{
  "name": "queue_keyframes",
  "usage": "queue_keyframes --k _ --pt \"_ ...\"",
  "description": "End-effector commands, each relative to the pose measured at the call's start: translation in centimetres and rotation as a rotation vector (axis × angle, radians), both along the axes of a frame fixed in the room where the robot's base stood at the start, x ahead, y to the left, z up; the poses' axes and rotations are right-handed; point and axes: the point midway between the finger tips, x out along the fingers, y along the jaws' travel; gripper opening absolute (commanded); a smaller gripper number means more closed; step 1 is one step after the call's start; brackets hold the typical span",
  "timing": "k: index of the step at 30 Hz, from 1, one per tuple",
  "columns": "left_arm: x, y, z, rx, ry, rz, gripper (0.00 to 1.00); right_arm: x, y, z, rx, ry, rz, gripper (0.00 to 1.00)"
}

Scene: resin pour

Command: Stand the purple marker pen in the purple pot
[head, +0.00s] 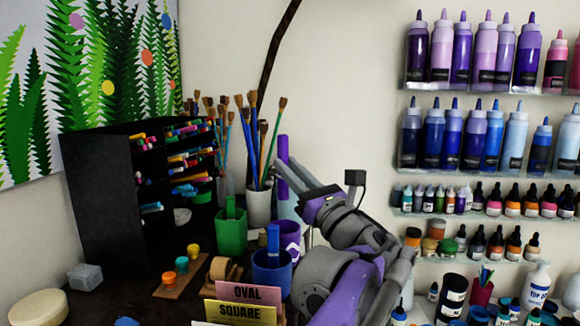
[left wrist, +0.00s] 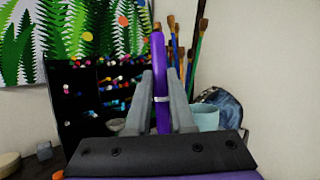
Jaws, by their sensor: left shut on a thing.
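The purple marker pen (head: 283,150) is upright in my left gripper (head: 284,178), which is shut on it. In the left wrist view, the purple marker pen (left wrist: 158,70) stands between the two grey fingers of my left gripper (left wrist: 160,85). The purple pot (head: 289,235) stands on the dark desk, lower than the pen and almost below it in the head view. The blue pot partly hides it in front. The pen is above the pot's rim and apart from it. My right gripper is not in view.
A green pot (head: 231,237) and a blue pot (head: 272,276), each with a pen, crowd the purple pot. A white brush cup (head: 259,207) stands behind. A black marker rack (head: 105,215) is left. Label cards (head: 250,292) stand in front. Bottle shelves (head: 480,88) are right.

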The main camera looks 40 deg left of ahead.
Motion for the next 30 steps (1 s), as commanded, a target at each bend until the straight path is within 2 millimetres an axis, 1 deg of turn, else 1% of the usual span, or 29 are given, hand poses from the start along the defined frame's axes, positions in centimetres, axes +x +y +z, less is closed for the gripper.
queue_keyframes --k 1,15,30 --pt "0.0 0.0 -0.8 0.0 0.003 0.0 0.0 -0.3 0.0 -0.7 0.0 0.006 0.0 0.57" --pt "0.0 0.0 -4.5 0.0 0.001 0.0 0.0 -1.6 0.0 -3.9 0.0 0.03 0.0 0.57" --pt "0.0 0.0 -8.4 0.0 0.001 0.001 0.0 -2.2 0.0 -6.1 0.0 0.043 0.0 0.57"
